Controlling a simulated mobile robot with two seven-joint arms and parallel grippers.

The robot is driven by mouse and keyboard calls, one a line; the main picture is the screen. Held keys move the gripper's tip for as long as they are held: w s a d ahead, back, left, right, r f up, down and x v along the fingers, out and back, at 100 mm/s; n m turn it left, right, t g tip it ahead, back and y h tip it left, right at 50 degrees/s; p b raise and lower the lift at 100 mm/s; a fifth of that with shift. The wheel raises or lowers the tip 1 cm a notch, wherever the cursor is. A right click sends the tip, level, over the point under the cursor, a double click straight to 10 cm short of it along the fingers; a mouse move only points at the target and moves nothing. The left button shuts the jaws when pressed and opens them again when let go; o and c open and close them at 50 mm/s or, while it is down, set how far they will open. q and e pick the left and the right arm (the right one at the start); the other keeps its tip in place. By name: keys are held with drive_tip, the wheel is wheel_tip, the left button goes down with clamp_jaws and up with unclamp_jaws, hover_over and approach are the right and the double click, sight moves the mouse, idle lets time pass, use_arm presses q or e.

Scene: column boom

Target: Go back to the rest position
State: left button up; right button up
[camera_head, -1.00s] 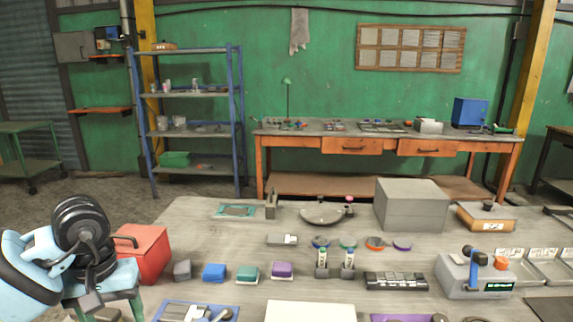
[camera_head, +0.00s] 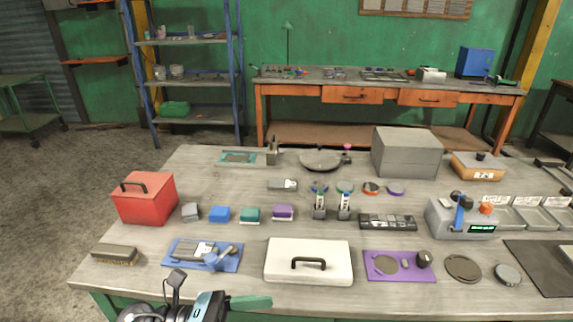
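My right gripper is not in view.
The grey worktable (camera_head: 200,282) carries a red box (camera_head: 146,203), a blue mat (camera_head: 175,262), a white lidded box (camera_head: 308,272), a purple mat (camera_head: 378,274), a brush (camera_head: 116,258) and a grey device (camera_head: 455,222). Floor shows at left.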

use_arm(q)
drive_tip(key=s+a+f+n+t+y+p, duration=0.1)
drive_tip(key=a+f+n+t+y, duration=0.6)
drive_tip(key=n, duration=1)
drive_tip(key=a+f+n+t+y, duration=0.2)
drive_tip(key=f+n+t+y, duration=0.55)
drive_tip(key=n, duration=0.95)
drive_tip(key=s+a+f+n+g+y, duration=0.1)
drive_tip(key=s+a+f+n+g, duration=0.2)
drive_tip(key=s+f+n, duration=0.4)
drive_tip(key=s+a+f+n+g+y, duration=0.2)
drive_tip(key=s+f+n, duration=0.5)
drive_tip(key=s, duration=0.4)
drive_tip(key=shift+s+a+g+p, duration=0.35)
drive_tip(key=shift+a+g+p, duration=0.15)
drive_tip(key=shift+g, duration=0.15)
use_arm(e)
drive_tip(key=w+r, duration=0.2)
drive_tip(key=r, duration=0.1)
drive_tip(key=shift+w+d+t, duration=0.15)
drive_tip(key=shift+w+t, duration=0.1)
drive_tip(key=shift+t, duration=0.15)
use_arm(q)
drive_tip(key=shift+f, duration=0.1)
